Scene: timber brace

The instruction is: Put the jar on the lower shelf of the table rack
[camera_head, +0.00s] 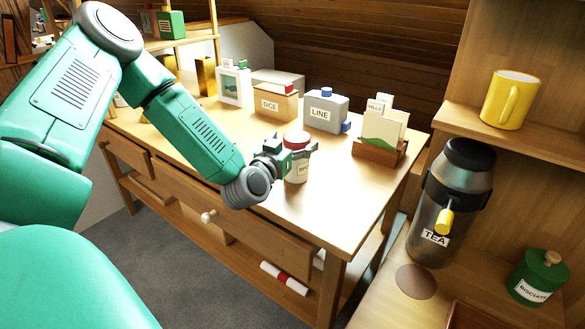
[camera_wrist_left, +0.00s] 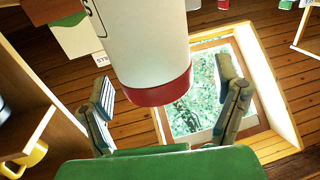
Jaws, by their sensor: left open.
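The jar (camera_head: 297,170), white with a red lid and a label, stands upright on the wooden table near its front right part. My left gripper (camera_head: 292,152) is at the jar's upper part, with its fingers open. In the left wrist view the jar (camera_wrist_left: 145,45) shows large, its red lid towards the gripper, between the two spread fingers (camera_wrist_left: 166,98). I see no clear contact between the fingers and the jar. A wooden rack (camera_head: 182,41) with thin posts stands at the table's far left end; its lower level is partly hidden by my left arm. My right gripper is not in view.
A DICE box (camera_head: 272,104), a grey LINE container (camera_head: 324,113) and a card holder (camera_head: 380,150) stand behind the jar. A green box (camera_head: 171,25) sits on the rack's upper shelf. A TEA dispenser (camera_head: 455,200) and yellow mug (camera_head: 511,99) are at right.

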